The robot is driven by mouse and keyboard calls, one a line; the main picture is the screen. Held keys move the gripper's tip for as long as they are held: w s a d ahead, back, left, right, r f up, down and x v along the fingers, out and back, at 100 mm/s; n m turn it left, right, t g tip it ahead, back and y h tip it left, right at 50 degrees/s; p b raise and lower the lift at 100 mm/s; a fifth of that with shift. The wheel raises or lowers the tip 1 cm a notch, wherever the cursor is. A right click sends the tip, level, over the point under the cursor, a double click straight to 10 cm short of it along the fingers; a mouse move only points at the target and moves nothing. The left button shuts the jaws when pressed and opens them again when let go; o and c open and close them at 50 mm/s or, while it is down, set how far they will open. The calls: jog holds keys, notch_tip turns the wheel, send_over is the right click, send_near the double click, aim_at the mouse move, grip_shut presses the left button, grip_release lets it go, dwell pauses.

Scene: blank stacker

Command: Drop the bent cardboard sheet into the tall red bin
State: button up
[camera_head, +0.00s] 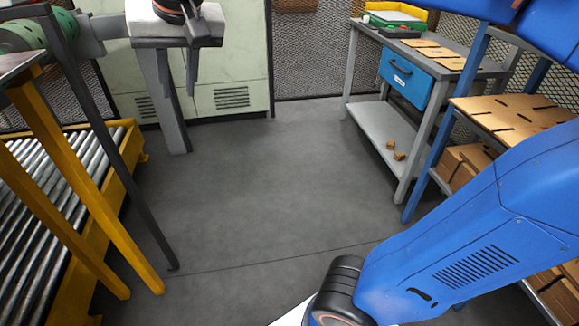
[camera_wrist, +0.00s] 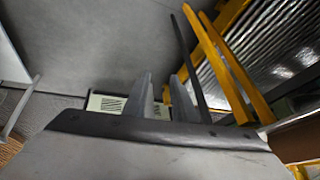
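My gripper (camera_head: 187,120) hangs at the upper left of the head view, fingers pointing down, in front of a pale green cabinet. In the wrist view the two grey fingers of my gripper (camera_wrist: 161,76) stand apart, with nothing between them. Flat brown cardboard sheets (camera_head: 515,115) with dark slots lie on the shelf at the right. More brown sheets (camera_head: 436,50) lie on the grey workbench. I cannot pick out a bent sheet among them. No tall red bin shows in either view.
A yellow-framed roller conveyor (camera_head: 130,150) stands at the left. The pale green cabinet (camera_head: 232,65) is at the back. The middle floor (camera_head: 270,190) is clear.

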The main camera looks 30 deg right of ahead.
jog(key=s+d+f+n, duration=0.1)
jog(key=s+d+f, duration=0.5)
jog(key=d+f, duration=0.4)
jog(key=shift+s+d+f+g+h, duration=0.3)
jog(key=shift+s+d+f, duration=0.05)
jog(key=shift+f, duration=0.6)
jog(key=shift+o, duration=0.4)
jog(key=s+d+f+n, duration=0.1)
jog(key=s+d+f, duration=0.4)
jog(key=f, duration=0.6)
jog(key=s, duration=0.2)
jog(key=shift+s+d+f, duration=0.2)
jog(key=shift+s+f, duration=0.2)
